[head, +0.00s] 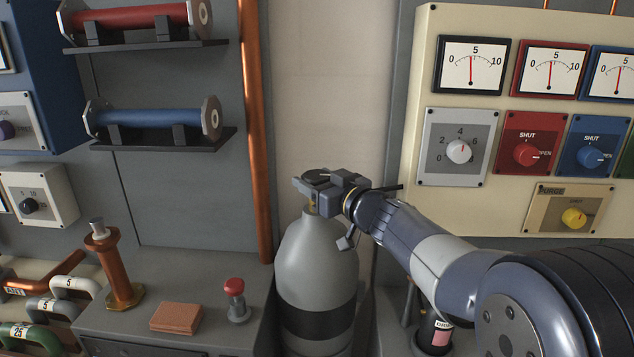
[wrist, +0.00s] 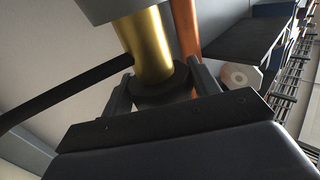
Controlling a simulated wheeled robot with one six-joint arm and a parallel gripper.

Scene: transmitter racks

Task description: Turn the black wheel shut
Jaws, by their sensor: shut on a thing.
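The black wheel (head: 316,173) sits on top of a grey gas cylinder (head: 318,262) with a black band, in the middle of the head view. My gripper (head: 320,184) reaches in from the right and is shut on the wheel, hiding part of it. In the wrist view, the dark wheel (wrist: 162,92) lies between the two fingers, with the brass valve stem (wrist: 146,45) beside it. The cylinder stands upright. The wheel's turn angle cannot be read.
A copper pipe (head: 256,130) runs upright left of the cylinder. A cream panel (head: 425,60) with meters and knobs stands to the right. A red button (head: 234,287) and a brown block (head: 177,316) are on the grey console at the left.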

